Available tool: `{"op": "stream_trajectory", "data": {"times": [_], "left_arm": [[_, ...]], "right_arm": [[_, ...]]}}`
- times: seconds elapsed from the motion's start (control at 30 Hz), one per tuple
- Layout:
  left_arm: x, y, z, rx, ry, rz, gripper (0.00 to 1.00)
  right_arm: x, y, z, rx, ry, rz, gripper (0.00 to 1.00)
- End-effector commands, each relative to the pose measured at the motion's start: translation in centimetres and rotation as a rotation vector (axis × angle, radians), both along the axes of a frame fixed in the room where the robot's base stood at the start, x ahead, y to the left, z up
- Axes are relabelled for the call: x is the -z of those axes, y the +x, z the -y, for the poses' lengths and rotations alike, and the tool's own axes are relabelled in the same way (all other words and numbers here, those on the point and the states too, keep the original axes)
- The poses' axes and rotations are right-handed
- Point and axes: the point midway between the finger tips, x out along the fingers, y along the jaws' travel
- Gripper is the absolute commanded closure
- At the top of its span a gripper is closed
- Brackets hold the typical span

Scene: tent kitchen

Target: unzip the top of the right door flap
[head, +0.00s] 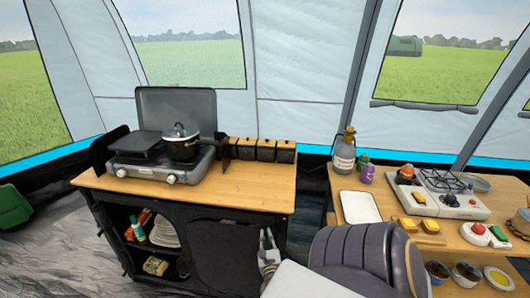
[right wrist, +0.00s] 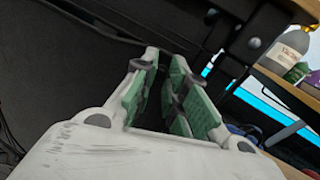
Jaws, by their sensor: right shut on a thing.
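The right door flap (head: 222,252) is a dark fabric panel on the front of the left kitchen stand, below its wooden top. A thin curved line runs along its top edge. In the right wrist view the dark fabric (right wrist: 60,60) fills the left side. My right gripper (head: 268,238) is at the flap's upper right, by the stand's front corner. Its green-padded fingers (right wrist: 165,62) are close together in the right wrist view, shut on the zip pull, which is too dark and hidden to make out. My left gripper is not in view.
The stand's top (head: 240,190) carries a stove (head: 160,165) with a pot (head: 181,145). Open shelves with plates (head: 163,233) are left of the flap. A grey padded chair (head: 360,255) is close at right, before a second table (head: 445,240).

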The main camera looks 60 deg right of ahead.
Motion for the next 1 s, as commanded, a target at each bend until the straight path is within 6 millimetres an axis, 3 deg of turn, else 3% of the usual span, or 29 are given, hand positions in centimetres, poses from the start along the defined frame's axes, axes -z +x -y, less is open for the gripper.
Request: {"op": "stream_trajectory", "data": {"times": [0.1,0.13,0.3,0.77,1.0], "left_arm": [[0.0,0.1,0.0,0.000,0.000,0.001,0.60],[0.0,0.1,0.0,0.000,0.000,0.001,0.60],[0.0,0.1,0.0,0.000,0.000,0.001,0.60],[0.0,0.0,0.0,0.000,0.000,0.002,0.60],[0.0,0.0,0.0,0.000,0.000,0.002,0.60]], "right_arm": [[0.4,-0.4,0.0,0.005,0.003,-0.008,1.00],[0.4,-0.4,0.0,0.005,0.003,-0.008,0.83],[0.4,-0.3,0.0,0.005,0.003,-0.006,0.61],[0.2,-0.4,-0.3,0.002,0.001,-0.003,0.61],[0.2,-1.6,-1.8,0.005,0.001,-0.004,0.61]]}}
